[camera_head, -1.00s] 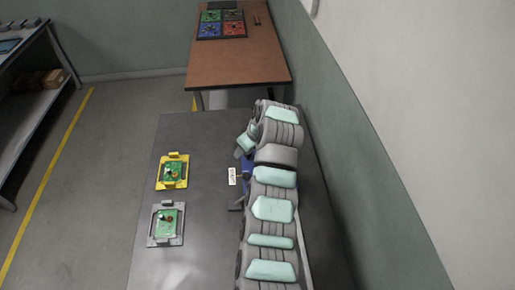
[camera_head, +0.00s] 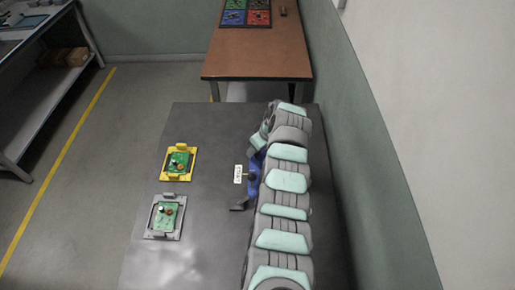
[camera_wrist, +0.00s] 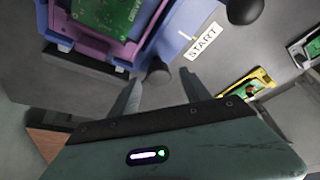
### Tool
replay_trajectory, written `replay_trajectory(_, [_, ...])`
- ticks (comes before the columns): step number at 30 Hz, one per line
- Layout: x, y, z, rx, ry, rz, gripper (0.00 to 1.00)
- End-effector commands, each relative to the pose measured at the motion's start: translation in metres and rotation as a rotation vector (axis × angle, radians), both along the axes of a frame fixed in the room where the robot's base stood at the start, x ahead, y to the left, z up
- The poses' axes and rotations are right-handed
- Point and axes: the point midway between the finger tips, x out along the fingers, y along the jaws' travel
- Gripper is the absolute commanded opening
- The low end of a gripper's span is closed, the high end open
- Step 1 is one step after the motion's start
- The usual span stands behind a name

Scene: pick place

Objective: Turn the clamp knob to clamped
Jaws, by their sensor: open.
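In the wrist view my gripper (camera_wrist: 160,76) is open, its two grey fingers apart. A dark round knob (camera_wrist: 158,72) appears between the fingertips, beside a blue fixture (camera_wrist: 172,38); I cannot tell whether the fingers touch it. A purple holder (camera_wrist: 125,47) on the fixture bears a green circuit board (camera_wrist: 110,12). A black ball (camera_wrist: 243,10) shows near a white START label (camera_wrist: 202,41). In the head view the fixture (camera_head: 255,165) is mostly hidden behind my arm, with the label (camera_head: 238,174) beside it. My gripper is hidden there.
A yellow tray (camera_head: 192,165) and a grey tray (camera_head: 150,233), each with a green board, lie on the left of the dark table (camera_head: 215,125). A brown table (camera_head: 255,65) with coloured bins stands behind. A wall is close on the right.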

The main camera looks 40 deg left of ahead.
Motion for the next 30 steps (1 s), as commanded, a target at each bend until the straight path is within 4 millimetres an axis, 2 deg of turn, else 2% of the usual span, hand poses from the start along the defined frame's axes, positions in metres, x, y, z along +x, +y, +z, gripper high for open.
replay_trajectory(6, [0.0016, 0.0031, -0.0084, 0.002, -0.003, -0.004, 0.55])
replay_trajectory(15, [0.0014, 0.0035, -0.0089, 0.002, -0.002, -0.004, 0.54])
replay_trajectory(30, [0.0013, 0.0035, -0.0088, 0.002, -0.002, -0.003, 0.13])
